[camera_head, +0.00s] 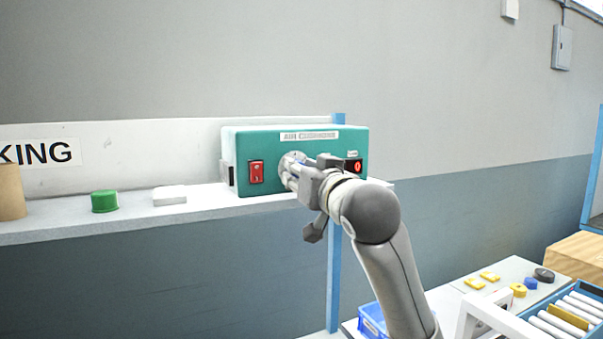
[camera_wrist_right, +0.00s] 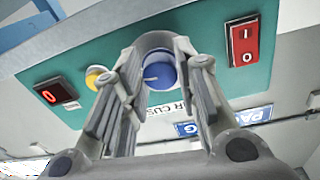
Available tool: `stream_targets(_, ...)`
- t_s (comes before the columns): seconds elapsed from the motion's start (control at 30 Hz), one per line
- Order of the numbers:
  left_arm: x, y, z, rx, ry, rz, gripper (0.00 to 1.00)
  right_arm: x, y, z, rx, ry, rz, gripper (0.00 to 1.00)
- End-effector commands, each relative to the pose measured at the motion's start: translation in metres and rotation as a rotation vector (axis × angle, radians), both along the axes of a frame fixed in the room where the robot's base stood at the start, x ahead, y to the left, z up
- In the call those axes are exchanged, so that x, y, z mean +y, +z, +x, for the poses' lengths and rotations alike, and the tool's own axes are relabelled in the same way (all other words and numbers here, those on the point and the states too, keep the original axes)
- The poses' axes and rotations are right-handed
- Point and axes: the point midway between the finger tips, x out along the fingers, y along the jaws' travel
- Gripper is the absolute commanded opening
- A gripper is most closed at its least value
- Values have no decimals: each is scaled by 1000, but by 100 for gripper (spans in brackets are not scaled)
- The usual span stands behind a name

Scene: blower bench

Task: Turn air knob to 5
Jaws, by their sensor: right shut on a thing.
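The teal blower box (camera_head: 345,141) stands on the wall shelf. Its blue air knob (camera_wrist_right: 160,76) has a pale pointer line and sits on the front panel. My right gripper (camera_wrist_right: 164,58) is shut on the knob, with one finger on each side of it. In the head view, my right gripper (camera_head: 291,168) covers most of the knob. A small red display (camera_wrist_right: 51,96) seems to read 0. It also shows in the head view (camera_head: 354,166), right of my gripper. My left gripper is not in view.
A red rocker switch (camera_head: 257,172) is left of the knob on the panel. A yellow button (camera_wrist_right: 96,78) is close beside my fingers. A green cap (camera_head: 105,201) and a white block (camera_head: 169,195) lie on the shelf. A blue bin (camera_head: 372,321) is below.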

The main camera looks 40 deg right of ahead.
Motion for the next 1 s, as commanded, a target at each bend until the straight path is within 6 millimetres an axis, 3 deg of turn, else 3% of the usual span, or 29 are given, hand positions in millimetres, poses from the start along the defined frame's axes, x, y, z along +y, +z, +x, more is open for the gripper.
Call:
stream_targets(0.47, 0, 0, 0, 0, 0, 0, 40, 1, -4, 1, 8, 3, 13, 5)
stream_targets(0.5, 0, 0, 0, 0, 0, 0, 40, 1, -4, 1, 8, 3, 14, 34)
stream_targets(0.63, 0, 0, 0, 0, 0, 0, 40, 1, -3, 1, 4, 2, 13, 50)
stream_targets(1.0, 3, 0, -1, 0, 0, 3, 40, 2, -1, -3, -1, 1, 11, 50)
